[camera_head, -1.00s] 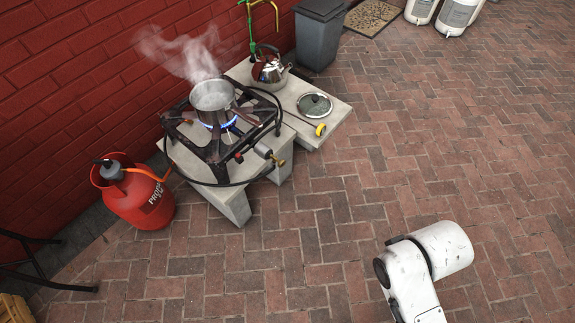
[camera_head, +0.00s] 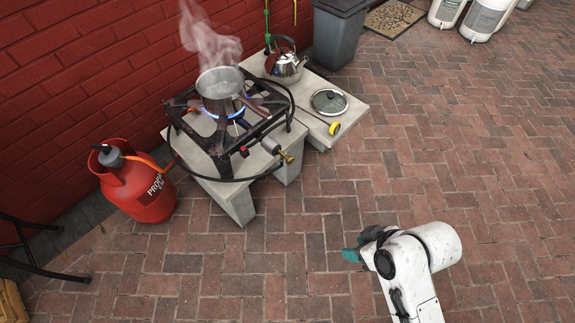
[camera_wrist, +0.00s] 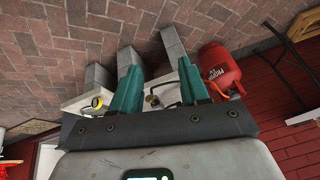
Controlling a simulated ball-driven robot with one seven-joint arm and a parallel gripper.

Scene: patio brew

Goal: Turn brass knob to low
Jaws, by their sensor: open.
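The brass knob (camera_head: 287,157) sticks out from the front right of the black gas burner (camera_head: 222,140). The burner's blue flame burns under a steaming steel pot (camera_head: 220,90). In the wrist view the brass knob (camera_wrist: 152,99) shows small between my fingers, some distance off. My gripper (camera_head: 353,252) is at the lower right in the head view, apart from the knob, with one teal finger partly hidden by my wrist. In the wrist view my gripper (camera_wrist: 162,84) is open, with nothing between its fingertips.
A red propane cylinder (camera_head: 140,190) stands at left, with an orange hose. The brick paving (camera_head: 440,150) in front is clear.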

